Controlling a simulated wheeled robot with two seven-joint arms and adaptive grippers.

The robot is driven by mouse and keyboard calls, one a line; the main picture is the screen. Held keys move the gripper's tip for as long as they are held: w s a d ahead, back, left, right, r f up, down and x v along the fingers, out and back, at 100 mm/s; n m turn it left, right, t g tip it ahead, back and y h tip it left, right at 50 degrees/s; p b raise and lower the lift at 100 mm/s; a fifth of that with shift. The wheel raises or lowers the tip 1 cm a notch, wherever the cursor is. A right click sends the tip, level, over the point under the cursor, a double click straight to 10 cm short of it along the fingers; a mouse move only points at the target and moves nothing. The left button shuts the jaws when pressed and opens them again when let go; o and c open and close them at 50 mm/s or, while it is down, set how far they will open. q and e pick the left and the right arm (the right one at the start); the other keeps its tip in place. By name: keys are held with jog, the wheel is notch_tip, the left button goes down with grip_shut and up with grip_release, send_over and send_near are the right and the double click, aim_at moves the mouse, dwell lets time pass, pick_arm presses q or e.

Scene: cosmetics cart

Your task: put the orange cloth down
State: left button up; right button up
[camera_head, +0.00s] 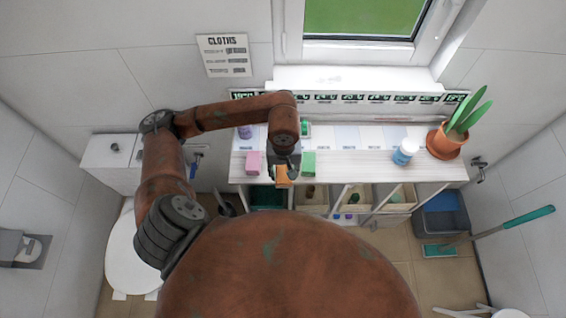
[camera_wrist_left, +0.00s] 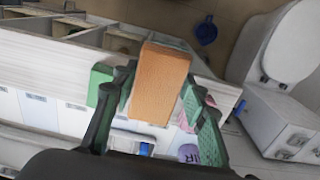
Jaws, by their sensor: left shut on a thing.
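The orange cloth (camera_head: 281,179) is a small folded block. It also shows large in the left wrist view (camera_wrist_left: 160,78). My left gripper (camera_head: 284,166) is shut on it, with a green-padded finger on either side in the left wrist view. The cloth is held at the front edge of the white cart top (camera_head: 345,162), between a pink block (camera_head: 253,161) and a green block (camera_head: 308,163). Whether it touches the cart cannot be told. My right gripper is not in view.
A blue-and-white jar (camera_head: 405,152) and a potted plant (camera_head: 446,141) stand to the right on the cart. A purple item (camera_head: 245,131) is at the back left. Open compartments lie below the front edge. The top right of the green block is mostly clear.

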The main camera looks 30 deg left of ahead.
pick_arm(q)
jog(key=w, duration=0.1)
jog(key=w+a+f, duration=0.1)
jog(key=w+a, duration=0.1)
jog(key=shift+w+a+f+p, duration=0.15)
jog(key=shift+w+f+p, duration=0.15)
jog(key=shift+f+p, duration=0.05)
jog(key=w+f, duration=0.1)
jog(key=w+a+f, duration=0.1)
jog(key=f, duration=0.1)
jog(key=w+a+f, duration=0.1)
jog(key=w+f, duration=0.1)
jog(key=shift+a+f+p, duration=0.15)
jog(key=shift+f+p, duration=0.1)
jog(key=shift+p, duration=0.15)
jog(key=shift+w+a+f, duration=0.1)
jog(key=shift+f, duration=0.2)
notch_tip(320, 180, down, 3)
jog(key=shift+r+p, duration=0.1)
jog(key=shift+p, duration=0.55)
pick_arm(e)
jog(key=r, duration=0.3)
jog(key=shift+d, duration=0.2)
pick_arm(q)
jog(key=shift+f, duration=0.25)
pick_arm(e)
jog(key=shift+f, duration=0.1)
